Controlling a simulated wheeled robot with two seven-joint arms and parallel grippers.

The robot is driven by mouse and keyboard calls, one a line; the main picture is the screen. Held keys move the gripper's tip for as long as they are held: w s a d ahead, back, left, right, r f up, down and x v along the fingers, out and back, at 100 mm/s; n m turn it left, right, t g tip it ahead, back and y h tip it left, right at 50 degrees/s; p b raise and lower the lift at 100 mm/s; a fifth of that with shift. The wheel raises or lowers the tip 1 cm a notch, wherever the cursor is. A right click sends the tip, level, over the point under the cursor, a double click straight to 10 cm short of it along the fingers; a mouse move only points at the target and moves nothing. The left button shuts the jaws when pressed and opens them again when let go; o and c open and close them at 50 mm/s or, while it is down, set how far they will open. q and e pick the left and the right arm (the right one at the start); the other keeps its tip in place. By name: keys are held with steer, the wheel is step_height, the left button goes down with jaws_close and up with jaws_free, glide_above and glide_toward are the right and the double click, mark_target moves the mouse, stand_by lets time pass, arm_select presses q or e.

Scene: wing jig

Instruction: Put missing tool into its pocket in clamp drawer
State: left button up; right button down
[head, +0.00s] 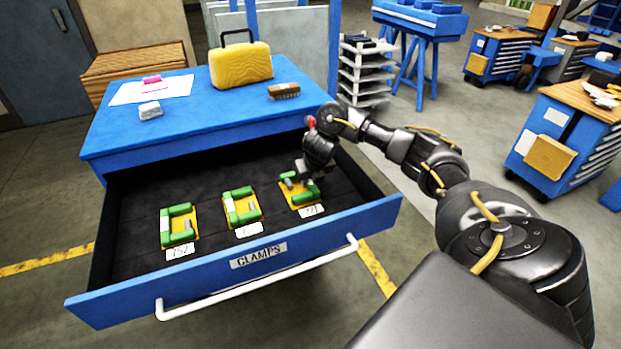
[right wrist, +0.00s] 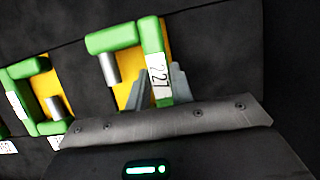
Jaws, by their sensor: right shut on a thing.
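The clamp drawer (head: 215,275) is pulled open, with a dark lining and a CLAMPS label on its front. A green clamp with a grey spindle (head: 286,181) is at the right yellow pocket (head: 309,203). My right gripper (head: 305,178) is shut on this clamp, which also shows in the right wrist view (right wrist: 115,42), with one finger on each side of its labelled bar. I cannot tell whether the clamp is fully seated. Two similar green clamps lie in the left (head: 180,236) and middle (head: 241,216) yellow pockets. My left gripper is out of view.
The blue cabinet top (head: 205,118) behind the drawer holds a yellow case (head: 241,68), a brown block (head: 284,91), a white block (head: 150,110) and papers.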

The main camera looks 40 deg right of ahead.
steer(key=shift+f, duration=0.4)
steer(key=c, duration=1.1)
jaws_free()
steer(key=shift+c, duration=0.2)
steer(key=p+v, duration=0.4)
steer(key=v, duration=0.6)
steer(key=shift+s+r, duration=0.2)
steer(key=shift+r, duration=0.15)
